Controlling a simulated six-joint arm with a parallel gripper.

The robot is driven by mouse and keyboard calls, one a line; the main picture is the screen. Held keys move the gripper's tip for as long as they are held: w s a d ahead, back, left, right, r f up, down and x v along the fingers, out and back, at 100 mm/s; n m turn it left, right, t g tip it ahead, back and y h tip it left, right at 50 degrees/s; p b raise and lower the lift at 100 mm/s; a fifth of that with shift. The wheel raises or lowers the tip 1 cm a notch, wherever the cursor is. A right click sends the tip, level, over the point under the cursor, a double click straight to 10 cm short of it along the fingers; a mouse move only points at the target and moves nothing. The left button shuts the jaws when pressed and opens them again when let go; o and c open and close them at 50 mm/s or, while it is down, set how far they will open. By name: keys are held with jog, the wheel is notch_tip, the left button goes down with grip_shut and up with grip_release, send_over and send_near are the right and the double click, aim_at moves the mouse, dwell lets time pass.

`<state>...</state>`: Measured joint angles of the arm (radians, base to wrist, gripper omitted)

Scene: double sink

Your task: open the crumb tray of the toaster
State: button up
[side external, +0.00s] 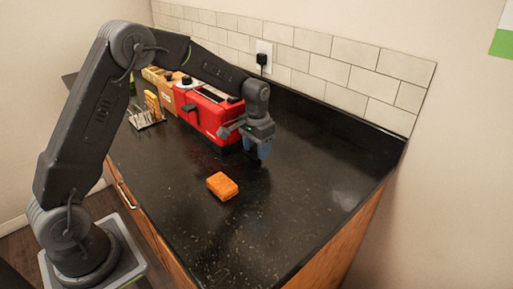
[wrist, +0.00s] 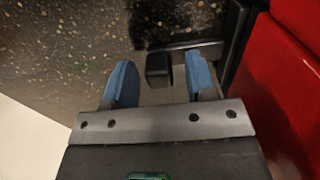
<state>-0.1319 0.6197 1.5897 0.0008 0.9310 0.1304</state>
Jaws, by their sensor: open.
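The red toaster (side external: 205,110) stands on the black counter near the back wall, and its red side fills the right of the wrist view (wrist: 285,90). My gripper (side external: 262,153) is low over the counter at the toaster's right end. In the wrist view my gripper (wrist: 160,62) is open, with one blue finger on each side of a small dark block (wrist: 158,70). The block joins a dark bar beside the toaster and looks like the crumb tray's handle. I cannot tell whether the fingers touch it. In the side view my gripper and wrist hide that end.
An orange sponge (side external: 222,186) lies on the counter in front of the toaster. A metal rack (side external: 146,119) and a tan box (side external: 158,84) stand at the left. A plug (side external: 262,60) sits in the wall outlet. The counter (side external: 310,200) is clear at front right.

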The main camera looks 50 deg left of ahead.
jog(key=shift+f, duration=0.1)
jog(key=shift+c, duration=0.5)
grip_shut()
